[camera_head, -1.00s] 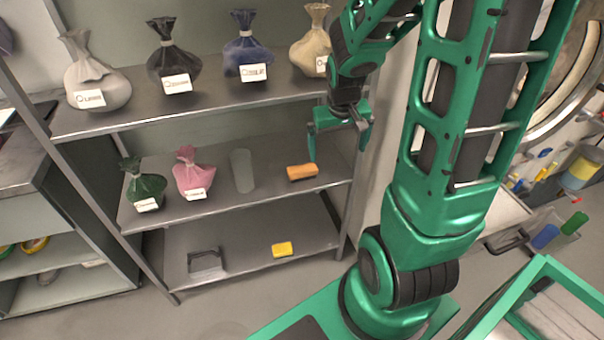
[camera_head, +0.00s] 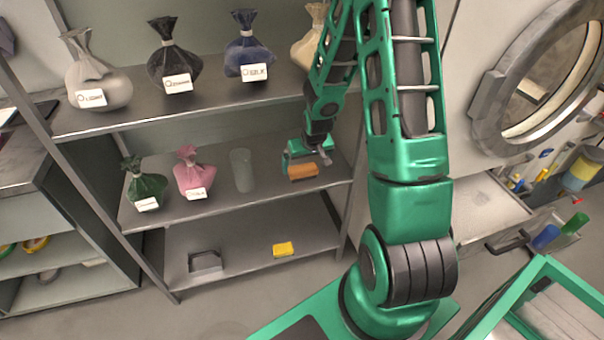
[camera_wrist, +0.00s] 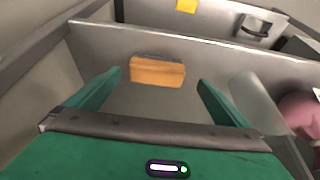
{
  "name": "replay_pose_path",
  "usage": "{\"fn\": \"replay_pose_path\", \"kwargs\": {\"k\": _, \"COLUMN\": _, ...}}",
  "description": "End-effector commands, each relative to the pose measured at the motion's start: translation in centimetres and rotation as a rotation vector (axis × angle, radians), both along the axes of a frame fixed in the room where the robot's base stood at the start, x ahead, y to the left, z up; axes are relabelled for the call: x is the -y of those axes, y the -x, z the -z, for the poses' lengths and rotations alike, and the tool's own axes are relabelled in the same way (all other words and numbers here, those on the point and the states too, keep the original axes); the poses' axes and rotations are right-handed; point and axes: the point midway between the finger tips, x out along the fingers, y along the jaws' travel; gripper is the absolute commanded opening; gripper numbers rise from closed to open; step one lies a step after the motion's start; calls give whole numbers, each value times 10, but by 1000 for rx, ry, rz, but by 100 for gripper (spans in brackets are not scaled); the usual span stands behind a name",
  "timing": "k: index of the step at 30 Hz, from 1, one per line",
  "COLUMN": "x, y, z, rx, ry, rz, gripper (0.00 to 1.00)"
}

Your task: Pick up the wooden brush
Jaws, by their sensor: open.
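The wooden brush (camera_head: 303,171) is a small orange-brown block lying on the middle shelf, toward its right end. It also shows in the wrist view (camera_wrist: 157,71), beyond my fingertips and roughly between their lines, a little left of centre. My gripper (camera_head: 305,163) is at the middle shelf, right at the brush in the head view. In the wrist view, my gripper (camera_wrist: 158,80) has its two green fingers wide apart with nothing held between them. A dark strip shows along the brush's far edge.
A translucent cup (camera_head: 242,170) stands left of the brush, and it appears close to the right finger in the wrist view (camera_wrist: 258,100). Pink (camera_head: 193,173) and green (camera_head: 146,186) sacks stand further left. The upper shelf (camera_head: 210,100) overhangs. A yellow block (camera_head: 283,249) lies below.

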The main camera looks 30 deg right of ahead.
Motion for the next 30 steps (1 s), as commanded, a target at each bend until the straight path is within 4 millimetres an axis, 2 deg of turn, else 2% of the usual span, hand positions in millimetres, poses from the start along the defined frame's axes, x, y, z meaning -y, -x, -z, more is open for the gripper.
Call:
{"fn": "replay_pose_path", "kwargs": {"k": 10, "x": 4, "y": -7, "z": 19, "rx": -1, "ry": -1, "rz": 1, "gripper": 100}}
{"fn": "replay_pose_path", "kwargs": {"k": 21, "x": 12, "y": -22, "z": 56, "rx": -2, "ry": -1, "rz": 0, "gripper": 100}}
{"fn": "replay_pose_path", "kwargs": {"k": 30, "x": 12, "y": -23, "z": 58, "rx": 0, "ry": 0, "rz": 0, "gripper": 100}}
